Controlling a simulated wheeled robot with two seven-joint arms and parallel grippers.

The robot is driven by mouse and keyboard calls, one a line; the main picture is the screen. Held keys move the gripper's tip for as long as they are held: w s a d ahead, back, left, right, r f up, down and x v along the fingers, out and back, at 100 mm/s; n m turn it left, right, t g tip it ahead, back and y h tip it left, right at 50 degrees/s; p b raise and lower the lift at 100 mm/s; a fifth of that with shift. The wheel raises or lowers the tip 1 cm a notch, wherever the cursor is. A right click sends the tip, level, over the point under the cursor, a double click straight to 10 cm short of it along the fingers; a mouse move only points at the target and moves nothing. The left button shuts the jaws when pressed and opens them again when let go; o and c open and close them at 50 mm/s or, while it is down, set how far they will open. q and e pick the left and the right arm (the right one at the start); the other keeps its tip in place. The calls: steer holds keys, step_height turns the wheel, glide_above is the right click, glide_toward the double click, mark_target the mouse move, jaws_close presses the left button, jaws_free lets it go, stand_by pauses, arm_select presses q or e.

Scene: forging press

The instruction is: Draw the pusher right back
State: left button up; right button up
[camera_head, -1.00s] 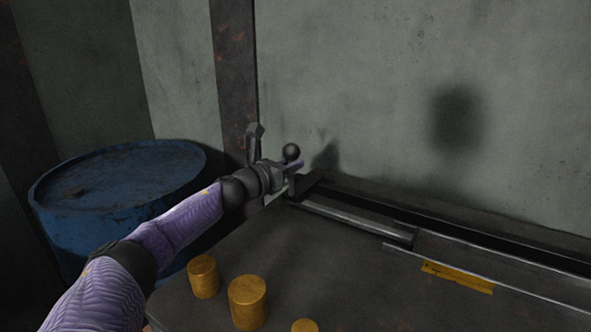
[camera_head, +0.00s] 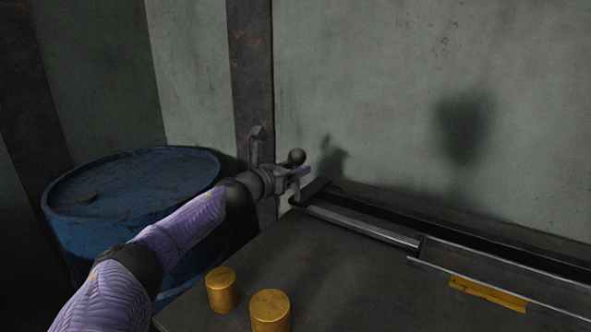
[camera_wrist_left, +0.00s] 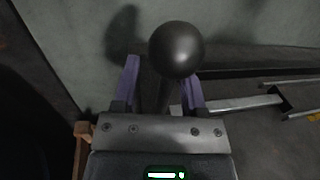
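The pusher has a dark ball knob (camera_head: 297,156) on a thin stem and a grey bar (camera_head: 362,222) along the rail. My left gripper (camera_head: 297,173) is at the stem, just below the ball, by the rail's left end. In the left wrist view its two purple fingers (camera_wrist_left: 160,82) stand apart, one on each side of the stem, with the ball (camera_wrist_left: 176,50) beyond them. A gap shows between the stem and the left finger; contact with the right finger is unclear. My right gripper is out of view.
A channel (camera_head: 500,276) with a yellow label (camera_head: 487,293) runs on at the right. Gold cylinders stand on the dark table (camera_head: 330,290), one here (camera_head: 221,289) and another here (camera_head: 270,311). A blue drum (camera_head: 120,205) stands left, and a grey wall (camera_head: 400,90) rises behind.

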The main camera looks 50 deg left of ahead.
arm_select(q)
steer(key=s+p, duration=0.4)
steer(key=s, duration=0.6)
steer(key=shift+d, duration=0.25)
stand_by(0.4)
